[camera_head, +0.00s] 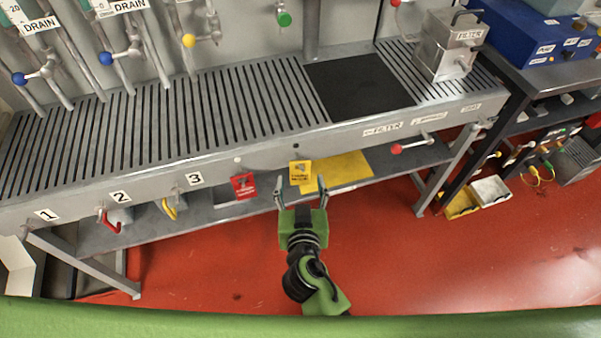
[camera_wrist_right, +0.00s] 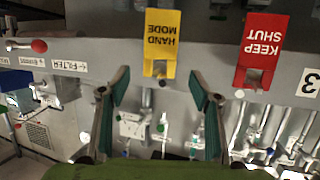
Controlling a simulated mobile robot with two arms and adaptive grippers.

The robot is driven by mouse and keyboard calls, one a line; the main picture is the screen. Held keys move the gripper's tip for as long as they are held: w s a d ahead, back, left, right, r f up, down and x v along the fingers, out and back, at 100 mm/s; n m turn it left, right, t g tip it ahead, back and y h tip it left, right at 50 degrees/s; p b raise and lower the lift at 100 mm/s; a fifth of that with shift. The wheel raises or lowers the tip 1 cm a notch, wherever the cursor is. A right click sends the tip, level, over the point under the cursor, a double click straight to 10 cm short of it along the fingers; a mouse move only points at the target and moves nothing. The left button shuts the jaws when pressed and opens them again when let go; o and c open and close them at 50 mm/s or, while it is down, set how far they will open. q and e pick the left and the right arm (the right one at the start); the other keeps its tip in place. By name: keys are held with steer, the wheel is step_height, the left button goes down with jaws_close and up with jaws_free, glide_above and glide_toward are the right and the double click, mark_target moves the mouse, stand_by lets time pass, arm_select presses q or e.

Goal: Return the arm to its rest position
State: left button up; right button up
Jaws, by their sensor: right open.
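My right gripper (camera_head: 300,184) is open and empty in front of the bench's front rail. Its fingers point toward the rail. A yellow HAND MODE tag (camera_head: 300,172) is at the rail, in line with the gap between the fingertips in the head view. In the right wrist view the picture is upside down. There the yellow tag (camera_wrist_right: 160,40) stands beyond the open fingers (camera_wrist_right: 159,82), and nothing is between them. A red KEEP SHUT tag (camera_head: 243,186) is left of it on the rail and also shows in the wrist view (camera_wrist_right: 262,45). My left gripper is not in view.
The slatted steel bench (camera_head: 240,105) spans the view, with a dark panel (camera_head: 358,84) and a FILTER box (camera_head: 449,45). Red (camera_head: 108,222) and yellow handles (camera_head: 169,209) and a red-knobbed lever (camera_head: 410,147) stick out in front. The red floor (camera_head: 420,260) to the right is clear.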

steer(key=v, duration=0.7)
steer(key=s+d+f+n+g, duration=0.1)
steer(key=s+d+f+g, duration=0.2)
steer(key=f, duration=0.8)
steer(key=s+d+f+n+g, duration=0.2)
steer(key=s+f, duration=0.3)
steer(key=f, duration=0.6)
steer(key=s+d+f+n+g, duration=0.1)
steer(key=s+d+f+g, duration=0.2)
steer(key=f, duration=0.9)
steer(key=s+d+f+g, duration=0.2)
steer(key=s+d+f, duration=0.3)
steer(key=s, duration=0.3)
steer(key=s+d+f+m+g, duration=0.1)
steer(key=s+d+f, duration=0.4)
steer(key=s, duration=0.2)
steer(key=s+d+f+m+g, duration=0.1)
steer(key=s+d+f+g, duration=0.1)
steer(key=s+d+f, duration=0.3)
steer(key=s+d, duration=0.1)
steer(key=s, duration=0.2)
steer(key=shift+s+f+g+h, duration=0.15)
steer(key=shift+s+g+h, duration=0.15)
steer(key=shift+h, duration=0.1)
steer(key=shift+a, duration=0.1)
